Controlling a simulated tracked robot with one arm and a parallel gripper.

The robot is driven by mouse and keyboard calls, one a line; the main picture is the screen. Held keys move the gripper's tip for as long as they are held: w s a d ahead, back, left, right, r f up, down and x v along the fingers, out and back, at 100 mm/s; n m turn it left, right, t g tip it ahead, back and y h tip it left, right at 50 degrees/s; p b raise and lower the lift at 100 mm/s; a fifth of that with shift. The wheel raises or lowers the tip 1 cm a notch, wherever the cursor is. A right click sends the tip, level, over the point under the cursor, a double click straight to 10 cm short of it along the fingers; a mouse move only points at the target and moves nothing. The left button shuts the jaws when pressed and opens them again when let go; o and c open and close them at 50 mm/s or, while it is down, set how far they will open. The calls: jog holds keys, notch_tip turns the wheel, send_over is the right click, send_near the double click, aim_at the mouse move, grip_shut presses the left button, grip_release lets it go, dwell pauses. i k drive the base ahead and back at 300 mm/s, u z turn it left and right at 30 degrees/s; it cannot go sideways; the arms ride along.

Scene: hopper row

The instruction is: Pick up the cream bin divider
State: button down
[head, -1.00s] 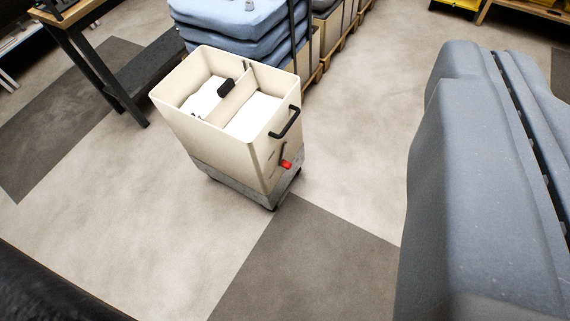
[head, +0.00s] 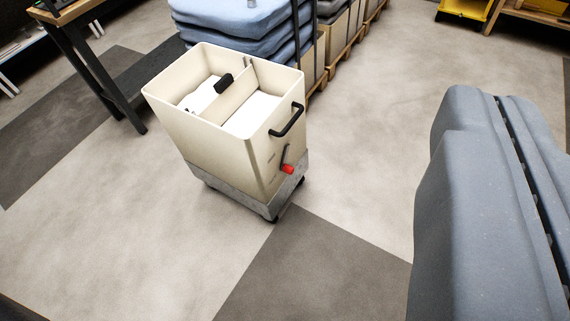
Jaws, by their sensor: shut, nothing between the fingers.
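The cream bin divider (head: 236,97) stands upright inside a cream bin (head: 222,142), splitting it into two compartments. A black grip (head: 223,83) shows at its upper edge, and its lower part is hidden in the bin. White material lies in both compartments. The bin has a black handle (head: 288,121) on its right side and a red-tipped lever (head: 287,169) below that. It stands on a low grey wheeled base (head: 240,192). I do not see my gripper in this view.
A large grey-blue lumpy form (head: 480,220) fills the near right. Blue sacks (head: 235,25) are stacked behind the bin, beside a row of cream boxes on pallets. A dark-legged table (head: 95,70) stands at the left. The floor around the bin's front is clear.

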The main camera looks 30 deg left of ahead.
aim_at(233, 93)
jog(key=k, duration=0.55)
jog(key=u, duration=0.45)
jog(key=i, duration=0.5)
jog(key=u, duration=0.45)
jog(key=i, duration=1.85)
jog(key=z, duration=0.6)
